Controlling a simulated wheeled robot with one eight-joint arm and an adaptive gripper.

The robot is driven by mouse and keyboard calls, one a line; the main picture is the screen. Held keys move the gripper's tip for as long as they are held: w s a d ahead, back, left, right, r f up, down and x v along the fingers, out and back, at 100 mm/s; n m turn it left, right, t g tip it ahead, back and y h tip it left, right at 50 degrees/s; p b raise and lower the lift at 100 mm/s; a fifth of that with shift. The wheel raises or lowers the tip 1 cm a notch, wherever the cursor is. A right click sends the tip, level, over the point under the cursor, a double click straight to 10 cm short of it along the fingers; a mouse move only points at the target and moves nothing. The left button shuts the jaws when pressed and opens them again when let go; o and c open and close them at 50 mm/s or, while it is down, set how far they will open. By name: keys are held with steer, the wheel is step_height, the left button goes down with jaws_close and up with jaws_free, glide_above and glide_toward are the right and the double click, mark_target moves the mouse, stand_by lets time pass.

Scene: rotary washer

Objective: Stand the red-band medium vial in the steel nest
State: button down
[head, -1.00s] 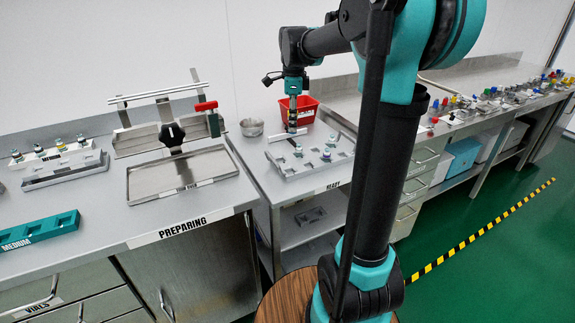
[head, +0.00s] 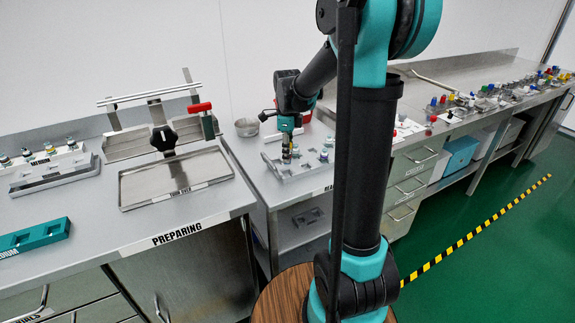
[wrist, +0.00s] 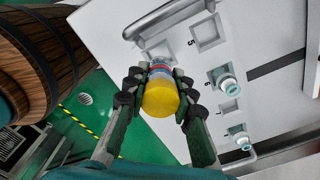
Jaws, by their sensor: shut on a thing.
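My gripper (wrist: 158,98) is shut on a vial (wrist: 161,95) with a yellow end towards the camera and red and blue bands beyond it. In the head view my gripper (head: 287,156) is low over the left part of the steel nest (head: 284,179), a grey tray with square pockets. The nest also shows in the wrist view (wrist: 180,22), with an empty pocket to the right of the vial. Two pale-capped vials (wrist: 225,83) (wrist: 240,137) stand in other pockets. The far end of the held vial is hidden, so I cannot tell whether it touches the nest.
A steel bowl (head: 246,127) stands behind the nest. To the left are a shallow tray (head: 135,190), a stand with a red clamp handle (head: 200,107), a rack with vials (head: 45,157) and a teal block (head: 35,236). My arm hides part of the counter.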

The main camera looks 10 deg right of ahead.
mark_target(288, 165)
steer(key=shift+f, duration=2.5)
steer(key=c, duration=1.3)
jaws_free()
steer(key=shift+f, duration=0.1)
step_height(288, 165, up, 12)
steer(key=shift+r, duration=0.1)
steer(key=s+d+f+n+t, duration=0.1)
steer(key=s+f+n, duration=0.4)
steer(key=s+n, duration=0.2)
steer(key=s+d+f+n+t, duration=0.1)
steer(key=s+f+n, duration=0.4)
steer(key=s+n, duration=0.2)
steer(key=s+d+f+n+t, duration=0.2)
steer(key=s+f+n, duration=0.3)
steer(key=s+n, duration=0.3)
steer(key=shift+r, duration=0.1)
